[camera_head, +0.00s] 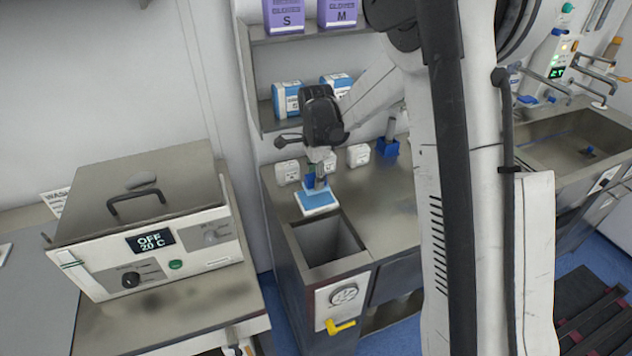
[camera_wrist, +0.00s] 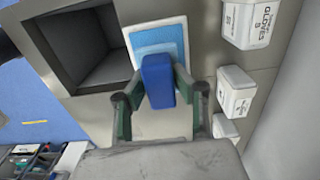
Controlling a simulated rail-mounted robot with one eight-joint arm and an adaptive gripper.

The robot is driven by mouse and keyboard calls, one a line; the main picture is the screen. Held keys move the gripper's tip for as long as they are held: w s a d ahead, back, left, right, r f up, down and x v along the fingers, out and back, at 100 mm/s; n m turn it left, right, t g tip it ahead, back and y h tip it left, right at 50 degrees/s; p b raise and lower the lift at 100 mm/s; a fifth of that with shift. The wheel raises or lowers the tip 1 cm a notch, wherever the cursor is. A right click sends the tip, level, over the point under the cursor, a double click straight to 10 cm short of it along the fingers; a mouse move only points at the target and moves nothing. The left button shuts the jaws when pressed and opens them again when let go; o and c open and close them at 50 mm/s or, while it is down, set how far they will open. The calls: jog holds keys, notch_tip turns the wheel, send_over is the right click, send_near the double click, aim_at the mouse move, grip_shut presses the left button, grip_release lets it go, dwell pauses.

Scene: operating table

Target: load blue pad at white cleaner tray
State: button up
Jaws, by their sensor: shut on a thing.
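My gripper (camera_wrist: 150,98) is shut on a dark blue block, which I take as the blue pad (camera_wrist: 158,82). Its green fingers are on either side of the block. In the head view my gripper (camera_head: 319,177) points down over the counter, with part of the blue pad (camera_head: 309,181) showing. The white tray (camera_wrist: 184,25), with a light blue inside, lies flat just beyond the pad in the wrist view. In the head view the white tray (camera_head: 317,211) lies below my gripper beside the basin. I cannot tell whether pad and tray touch.
An open sunken basin (camera_head: 328,240) lies in front of the tray. White containers (camera_head: 287,172) stand behind, and a blue holder (camera_head: 387,147) is at the back right. A heated bath (camera_head: 145,225) stands at left. A shelf with glove boxes (camera_head: 287,98) hangs above.

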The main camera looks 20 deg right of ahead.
jog(key=shift+r+p, duration=0.65)
jog(key=shift+r, duration=1.15)
